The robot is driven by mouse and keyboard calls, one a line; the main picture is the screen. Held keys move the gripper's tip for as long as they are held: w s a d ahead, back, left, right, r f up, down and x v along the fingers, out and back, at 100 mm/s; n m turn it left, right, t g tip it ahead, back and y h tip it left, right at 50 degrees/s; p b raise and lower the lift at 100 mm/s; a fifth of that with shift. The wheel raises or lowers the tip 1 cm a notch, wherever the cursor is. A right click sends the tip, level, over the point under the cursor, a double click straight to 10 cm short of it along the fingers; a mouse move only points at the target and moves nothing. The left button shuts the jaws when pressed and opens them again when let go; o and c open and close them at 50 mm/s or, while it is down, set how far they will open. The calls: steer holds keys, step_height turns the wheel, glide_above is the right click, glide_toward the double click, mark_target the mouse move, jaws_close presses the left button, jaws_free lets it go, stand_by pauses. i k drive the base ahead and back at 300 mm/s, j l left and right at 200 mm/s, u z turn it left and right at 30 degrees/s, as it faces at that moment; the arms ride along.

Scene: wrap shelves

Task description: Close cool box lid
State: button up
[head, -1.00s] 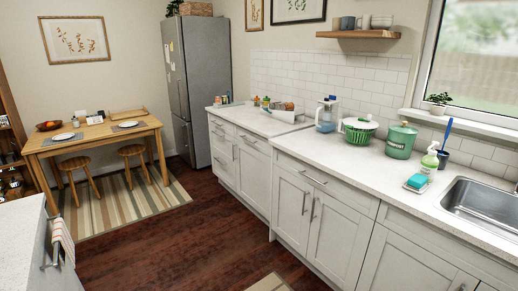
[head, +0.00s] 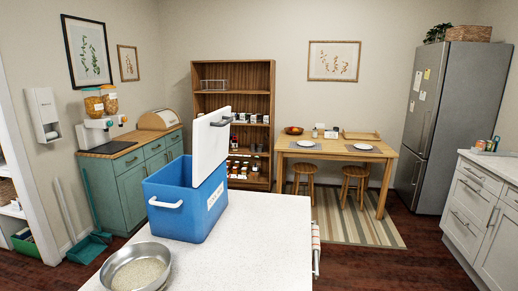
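In the head view, a blue cool box (head: 180,205) stands on the white counter in front of me, left of centre. It has a white side handle and a white label on its front. Its white lid (head: 209,148) stands open, about upright, along the box's right side, with a dark grey handle at its top edge. The inside of the box is mostly hidden from this angle. My gripper is not in view.
A metal bowl (head: 137,268) of pale grains sits on the white counter (head: 255,245), close in front of the box. The counter right of the box is clear. A towel (head: 316,245) hangs at its right edge. Dark open floor lies to the right.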

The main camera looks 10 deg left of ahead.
mark_target(212, 132)
steer(key=i+l+u, duration=0.15)
steer(key=u, duration=0.2)
steer(key=i+l+u, duration=0.15)
steer(key=l+u, duration=0.15)
steer(key=i+l+u, duration=0.1)
steer(key=l+u, duration=0.25)
steer(key=i+l, duration=0.1)
steer(key=l, duration=0.25)
steer(key=i+l+u, duration=0.1)
steer(key=l, duration=0.3)
steer(key=i+l, duration=0.15)
steer(key=l, duration=0.2)
